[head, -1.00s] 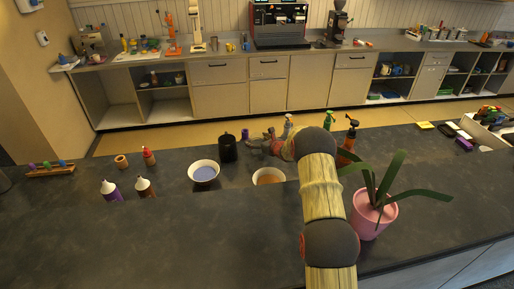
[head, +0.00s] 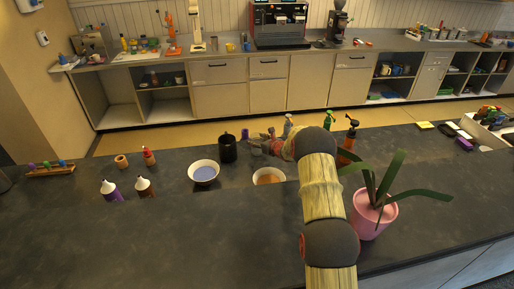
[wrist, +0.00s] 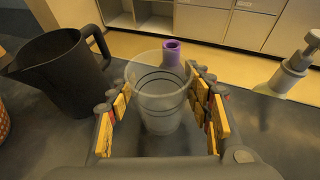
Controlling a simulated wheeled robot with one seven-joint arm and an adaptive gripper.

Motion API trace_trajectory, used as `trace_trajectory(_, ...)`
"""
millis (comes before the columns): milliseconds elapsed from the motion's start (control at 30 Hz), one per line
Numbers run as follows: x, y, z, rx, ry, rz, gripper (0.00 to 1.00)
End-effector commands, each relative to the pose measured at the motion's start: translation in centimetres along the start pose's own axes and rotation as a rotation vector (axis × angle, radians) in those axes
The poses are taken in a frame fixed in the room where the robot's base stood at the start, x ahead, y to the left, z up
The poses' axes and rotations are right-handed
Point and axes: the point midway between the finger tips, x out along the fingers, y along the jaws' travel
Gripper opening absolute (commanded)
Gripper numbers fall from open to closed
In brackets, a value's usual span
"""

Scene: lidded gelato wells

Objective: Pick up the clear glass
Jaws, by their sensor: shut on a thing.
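The clear glass (wrist: 160,98) is an upright, see-through tumbler in the wrist view. My gripper (wrist: 161,112) has its yellow-padded fingers on both sides of the glass and is shut on it. In the head view, my gripper (head: 268,139) is beyond the orange-filled bowl, and the glass (head: 256,148) shows faintly at its fingers. My arm hides part of this area. I cannot tell whether the base of the glass touches the counter.
A black pitcher (wrist: 62,78) stands close on the left, and a purple cup (wrist: 172,52) is behind the glass. A pump bottle (wrist: 292,68) is on the right. In the head view, a blue-filled bowl (head: 203,173) and a potted plant (head: 372,214) stand nearer.

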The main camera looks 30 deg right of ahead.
Motion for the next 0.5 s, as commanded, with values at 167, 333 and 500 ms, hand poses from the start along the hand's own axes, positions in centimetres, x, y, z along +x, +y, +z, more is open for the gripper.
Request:
trace_trajectory(167, 0.0, 0.0, 0.1, -0.001, -0.001, 0.000, 0.19)
trace_trajectory(333, -0.1, 0.0, 0.4, -0.001, -0.002, 0.000, 0.19)
trace_trajectory(500, -0.6, 0.0, 1.7, -0.002, -0.003, 0.000, 0.19)
